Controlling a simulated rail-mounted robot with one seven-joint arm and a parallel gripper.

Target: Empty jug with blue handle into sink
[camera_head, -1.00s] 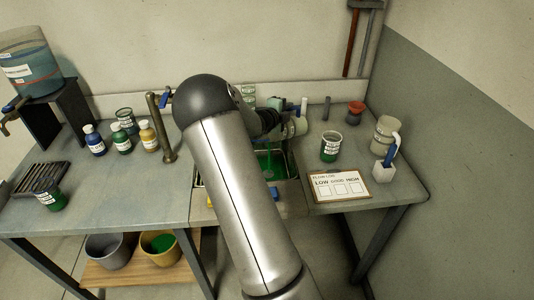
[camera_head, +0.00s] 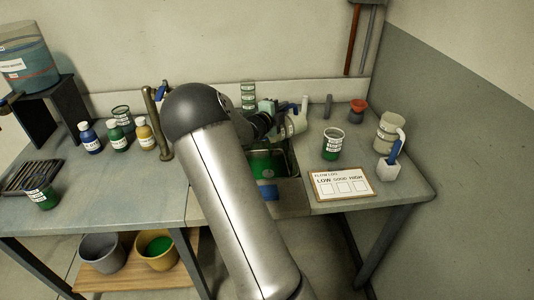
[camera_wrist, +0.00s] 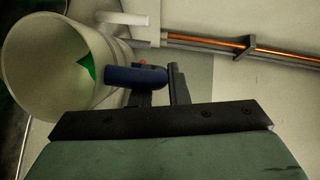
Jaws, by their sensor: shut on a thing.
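The jug with the blue handle (camera_head: 296,124) is a pale, see-through vessel tipped on its side above the sink (camera_head: 291,165). My gripper (camera_head: 270,124) is shut on its blue handle (camera_wrist: 135,76). In the wrist view the gripper's fingers (camera_wrist: 160,88) close around the handle, and the open jug (camera_wrist: 60,60) lies to the left with a small green patch inside. Green liquid (camera_head: 262,164) shows in the sink basin below. My arm hides the left part of the sink.
A cup of green liquid (camera_head: 332,144) and a flow-log board (camera_head: 343,183) stand right of the sink. Another pale jug (camera_head: 388,132) is farther right. Several bottles (camera_head: 117,135) stand left of the tap (camera_head: 157,125). Buckets (camera_head: 157,249) sit below.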

